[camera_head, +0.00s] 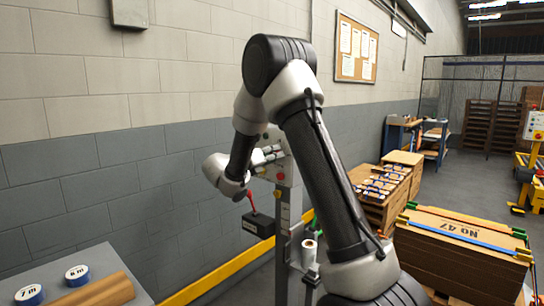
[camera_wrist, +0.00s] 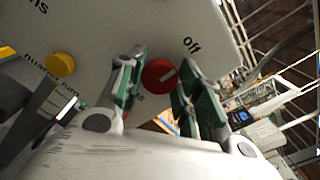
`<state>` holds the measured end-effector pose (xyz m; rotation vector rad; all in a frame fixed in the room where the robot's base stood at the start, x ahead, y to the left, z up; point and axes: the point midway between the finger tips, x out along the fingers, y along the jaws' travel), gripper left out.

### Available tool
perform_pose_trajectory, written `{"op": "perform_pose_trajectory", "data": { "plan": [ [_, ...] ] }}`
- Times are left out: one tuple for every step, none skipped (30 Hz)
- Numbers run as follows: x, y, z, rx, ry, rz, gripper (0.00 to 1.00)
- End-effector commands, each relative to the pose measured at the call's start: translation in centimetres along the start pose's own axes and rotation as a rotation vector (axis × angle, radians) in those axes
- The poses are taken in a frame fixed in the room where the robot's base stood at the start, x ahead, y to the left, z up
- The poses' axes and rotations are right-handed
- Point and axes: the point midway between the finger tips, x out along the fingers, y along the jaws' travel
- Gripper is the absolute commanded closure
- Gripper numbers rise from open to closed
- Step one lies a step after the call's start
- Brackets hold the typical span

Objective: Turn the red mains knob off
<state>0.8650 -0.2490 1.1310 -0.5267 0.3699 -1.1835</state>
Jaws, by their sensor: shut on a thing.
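The red mains knob (camera_wrist: 158,74) is on a pale panel (camera_wrist: 110,22) in the wrist view, between my two fingertips. A short white line on its face slants slightly up to the right. The printed word "off" (camera_wrist: 192,45) lies up and to the right of it. My gripper (camera_wrist: 157,80) is shut on the knob, one green-padded finger on each side.
A yellow button (camera_wrist: 61,64) is left of the knob on the panel. In the head view, a black box with a red lever (camera_head: 259,224) hangs low on the post. Stacked boards (camera_head: 465,235) stand right, and a grey table (camera_head: 75,262) with tape rolls is front left.

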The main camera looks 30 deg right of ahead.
Motion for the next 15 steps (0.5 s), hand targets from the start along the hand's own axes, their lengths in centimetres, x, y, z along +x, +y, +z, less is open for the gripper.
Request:
{"op": "perform_pose_trajectory", "data": {
  "plan": [
    [-0.05,0.07,0.0,0.0,-0.001,0.002,0.89],
    [-0.05,0.07,0.0,0.0,-0.001,0.002,0.89],
    [-0.05,0.07,0.01,0.0,-0.001,0.002,0.6],
    [-0.05,0.07,0.01,0.0,-0.001,0.002,0.55],
    [-0.05,0.06,0.01,0.0,-0.001,0.002,0.49],
    [-0.04,0.06,0.01,0.0,-0.001,0.002,0.44],
    [-0.04,0.05,0.02,0.0,-0.001,0.001,0.44],
    [-0.04,0.04,0.02,0.0,-0.001,0.001,0.44],
    [-0.03,0.04,0.02,0.0,-0.001,0.001,0.44],
    [-0.03,0.03,0.02,0.0,-0.001,0.001,0.44],
    [-0.03,0.03,0.02,0.001,-0.001,0.001,0.44],
    [-0.02,0.03,0.02,0.001,-0.001,0.001,0.44],
    [-0.02,0.02,0.02,0.001,-0.001,0.001,0.44],
    [-0.02,0.02,0.02,0.001,-0.001,0.001,0.44],
    [-0.08,0.02,0.03,0.001,-0.001,0.001,0.44]
  ]
}}
